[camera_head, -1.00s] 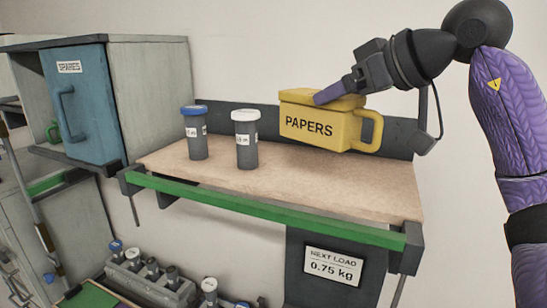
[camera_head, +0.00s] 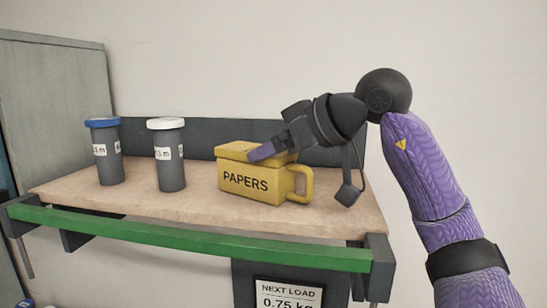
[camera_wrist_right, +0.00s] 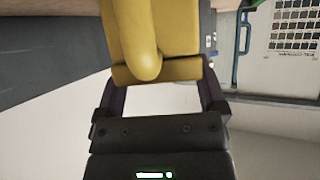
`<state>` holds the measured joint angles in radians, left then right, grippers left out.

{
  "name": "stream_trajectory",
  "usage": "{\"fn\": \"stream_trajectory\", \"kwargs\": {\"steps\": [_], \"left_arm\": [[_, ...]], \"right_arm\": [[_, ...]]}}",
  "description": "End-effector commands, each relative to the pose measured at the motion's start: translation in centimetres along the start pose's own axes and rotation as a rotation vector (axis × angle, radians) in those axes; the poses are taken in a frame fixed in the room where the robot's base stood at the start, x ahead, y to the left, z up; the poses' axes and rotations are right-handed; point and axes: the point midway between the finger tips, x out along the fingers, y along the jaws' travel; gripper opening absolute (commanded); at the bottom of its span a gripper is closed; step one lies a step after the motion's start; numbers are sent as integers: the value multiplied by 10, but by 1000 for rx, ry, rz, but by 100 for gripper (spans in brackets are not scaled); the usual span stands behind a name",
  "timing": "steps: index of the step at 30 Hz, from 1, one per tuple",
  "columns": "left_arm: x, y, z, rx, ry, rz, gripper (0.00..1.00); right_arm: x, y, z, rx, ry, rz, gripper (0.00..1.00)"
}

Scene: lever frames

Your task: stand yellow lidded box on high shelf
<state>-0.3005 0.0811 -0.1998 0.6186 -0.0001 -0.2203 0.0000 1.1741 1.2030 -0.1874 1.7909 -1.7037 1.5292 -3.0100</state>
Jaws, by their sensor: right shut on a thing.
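The yellow lidded box (camera_head: 243,181), marked PAPERS, is upright over the high shelf's tan board (camera_head: 150,204). Its underside looks at or very close to the board; contact is hard to tell. Its loop handle (camera_head: 304,183) points right. My right gripper (camera_head: 264,152) is shut on the box near its lid, coming from the upper right. In the right wrist view the yellow box (camera_wrist_right: 180,28) lies between the two fingers, with the handle toward the camera. My left gripper is not in view.
A blue-capped grey bottle (camera_head: 108,157) and a white-capped one (camera_head: 168,158) stand on the shelf left of the box. A green rail (camera_head: 190,236) runs along the front edge. A dark back panel (camera_head: 215,132) stands behind. Bare board lies right of the box.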

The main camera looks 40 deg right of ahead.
Motion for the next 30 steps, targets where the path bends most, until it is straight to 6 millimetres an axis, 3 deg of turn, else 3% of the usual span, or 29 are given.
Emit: {"fn": "stream_trajectory", "kwargs": {"steps": [5,6,13,16,24,30], "left_arm": [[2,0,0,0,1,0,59],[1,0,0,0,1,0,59],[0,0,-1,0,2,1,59],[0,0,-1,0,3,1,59],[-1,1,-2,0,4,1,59],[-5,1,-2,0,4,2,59]], "right_arm": [[1,0,2,0,1,0,12],[1,0,2,0,0,0,98],[0,0,0,0,1,0,100],[-9,0,-1,0,3,2,100],[-84,1,-2,0,4,4,100],[-117,0,-2,0,3,1,100]]}}
